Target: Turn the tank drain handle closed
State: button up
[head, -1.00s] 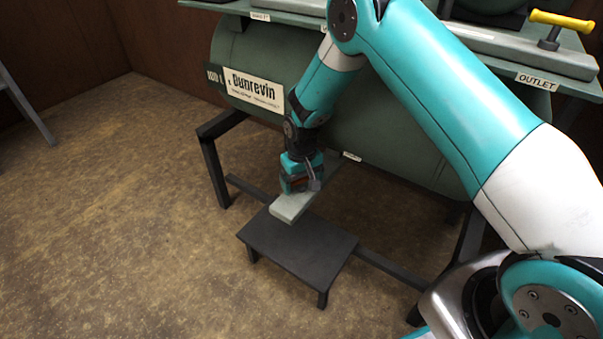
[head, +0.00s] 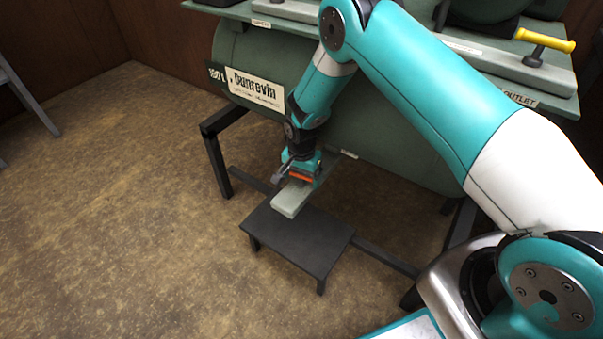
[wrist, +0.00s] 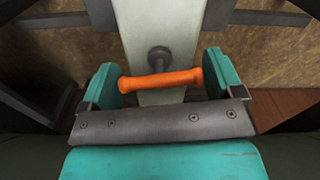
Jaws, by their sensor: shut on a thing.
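The orange drain handle (wrist: 160,80) lies crosswise between the two teal fingers of my gripper (wrist: 162,78) in the wrist view. Its ends meet the inner faces of the fingers, so my gripper is shut on it end to end. The handle sits on a dark round stem (wrist: 159,56) above a pale grey-green bar (wrist: 150,30). In the head view my gripper (head: 299,175) is low in front of the green tank (head: 375,135), with a bit of the orange handle (head: 300,177) showing. The pale bar (head: 288,200) reaches out below it.
A low black step (head: 297,240) stands on the brown floor under the bar. The tank's dark frame legs (head: 216,165) stand on both sides. A yellow handle (head: 545,40) is on the shelf above, by the OUTLET label (head: 518,96).

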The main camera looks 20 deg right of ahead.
jog(key=shift+m, duration=1)
jog(key=o, duration=0.7)
jog(key=shift+r+p, duration=0.1)
jog(key=shift+p, duration=0.2)
notch_tip(320, 180, up, 7)
jog(key=shift+r+p, duration=0.15)
jog(key=shift+p, duration=0.75)
